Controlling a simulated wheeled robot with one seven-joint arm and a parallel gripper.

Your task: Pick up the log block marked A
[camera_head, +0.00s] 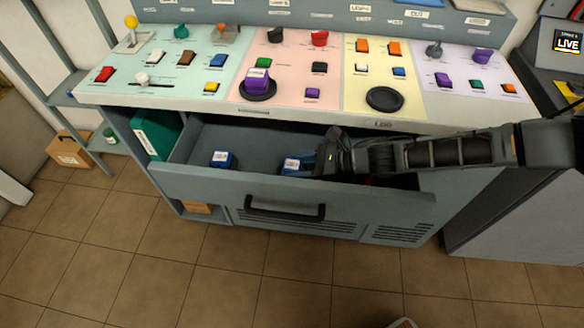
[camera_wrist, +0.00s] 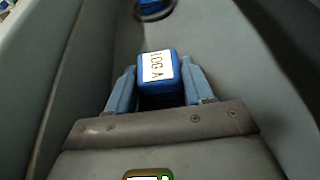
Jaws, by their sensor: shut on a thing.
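The log block marked A (camera_wrist: 156,72) is a blue block with a white label reading "LOG A" in the wrist view. My gripper (camera_wrist: 160,88) is shut on it, with one finger on each side. In the head view the block (camera_head: 291,165) is in the open drawer (camera_head: 290,190), partly hidden by my gripper (camera_head: 318,165), which reaches in from the right. Whether the block touches the drawer floor is not clear.
A second blue block (camera_head: 222,160) with a white label sits in the drawer's left part. The console top (camera_head: 330,112), crowded with coloured switches, overhangs the drawer's back. The drawer front has a dark handle (camera_head: 285,212). The floor in front is mostly clear.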

